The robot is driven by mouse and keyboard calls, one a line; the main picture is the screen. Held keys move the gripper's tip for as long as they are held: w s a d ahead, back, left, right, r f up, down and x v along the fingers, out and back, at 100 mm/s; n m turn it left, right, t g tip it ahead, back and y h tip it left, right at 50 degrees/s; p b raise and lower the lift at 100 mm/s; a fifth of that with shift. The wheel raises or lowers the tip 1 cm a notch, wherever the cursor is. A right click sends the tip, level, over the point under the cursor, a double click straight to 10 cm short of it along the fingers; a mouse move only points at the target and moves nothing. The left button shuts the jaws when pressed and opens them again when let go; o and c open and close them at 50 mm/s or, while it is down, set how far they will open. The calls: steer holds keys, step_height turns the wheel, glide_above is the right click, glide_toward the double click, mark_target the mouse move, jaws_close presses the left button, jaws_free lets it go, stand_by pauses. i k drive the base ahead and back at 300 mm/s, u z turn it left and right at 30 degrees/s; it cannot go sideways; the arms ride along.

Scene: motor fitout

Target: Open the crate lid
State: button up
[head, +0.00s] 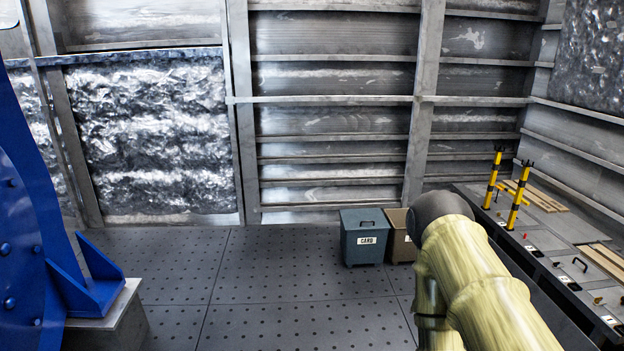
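No thing here is clearly marked as the crate. A blue-grey box (364,247) labelled "CARD" stands on the floor near the back wall; its top looks closed, with a small dark handle (367,223). A brown box (400,241) stands close to its right, partly hidden behind my arm, and its top looks open. I cannot tell whether either one is the crate. My arm, in a yellowish sleeve, rises at the lower right. My gripper is not in view, so its state and what it holds are hidden.
A long grey bench (546,241) runs along the right wall, with yellow-and-black posts (517,195), wooden strips and a small dark handle (580,265). A large blue structure (30,230) on a grey block (108,318) stands at the left. The dotted floor (260,290) between is clear.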

mark_target(368, 218)
steer(key=u, duration=0.05)
steer(key=i, duration=3.3)
steer(key=z, duration=0.45)
steer(key=i, duration=1.2)
steer(key=z, duration=0.2)
